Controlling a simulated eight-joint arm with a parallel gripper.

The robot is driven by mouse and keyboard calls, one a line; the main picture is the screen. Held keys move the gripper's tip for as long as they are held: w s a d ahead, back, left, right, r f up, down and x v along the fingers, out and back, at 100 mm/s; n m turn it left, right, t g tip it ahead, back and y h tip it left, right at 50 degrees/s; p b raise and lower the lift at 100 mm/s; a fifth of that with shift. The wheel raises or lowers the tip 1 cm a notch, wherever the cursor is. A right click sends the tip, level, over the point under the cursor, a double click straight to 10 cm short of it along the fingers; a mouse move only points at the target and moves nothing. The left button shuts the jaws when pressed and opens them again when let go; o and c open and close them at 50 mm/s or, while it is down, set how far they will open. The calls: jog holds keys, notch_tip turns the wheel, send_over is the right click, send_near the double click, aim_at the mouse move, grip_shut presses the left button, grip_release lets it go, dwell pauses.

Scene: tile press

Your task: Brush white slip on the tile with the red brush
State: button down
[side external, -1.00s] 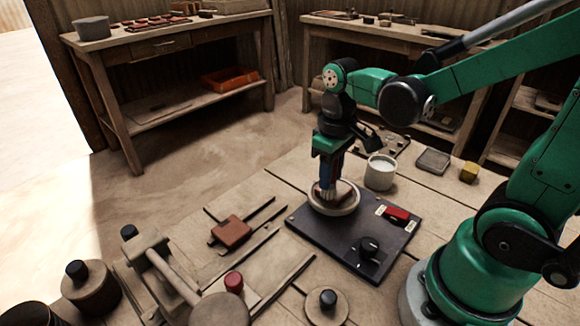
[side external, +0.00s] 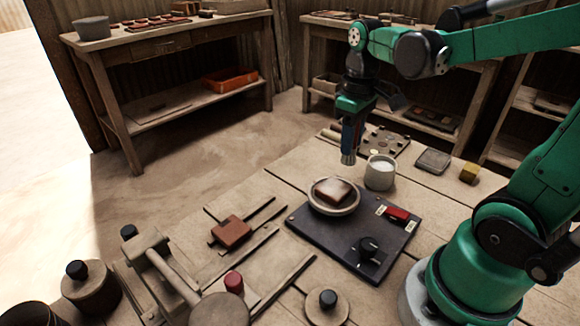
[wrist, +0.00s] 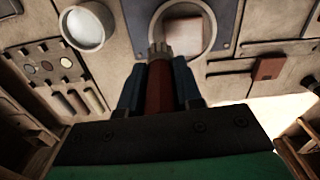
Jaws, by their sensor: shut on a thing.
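My gripper (side external: 352,125) is shut on the red brush (side external: 348,157), which hangs with its bristles down, above and behind the tile. In the wrist view the brush's red handle (wrist: 159,90) is between the two blue fingers, bristles beyond them. The tile (side external: 333,190) lies on a round pale dish (side external: 319,207) on the dark plate. Its top looks paler than its brown sides and pinkish in the wrist view (wrist: 185,35). The cup of white slip (side external: 380,172) stands right of the brush; it also shows in the wrist view (wrist: 85,28). The brush is apart from both.
The dark plate (side external: 340,245) carries a black knob (side external: 369,247) and a red switch (side external: 397,214). Another reddish tile (side external: 231,231) lies on rails to the left.

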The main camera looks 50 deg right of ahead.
jog(key=shift+r, duration=1.9)
jog(key=shift+w, duration=0.1)
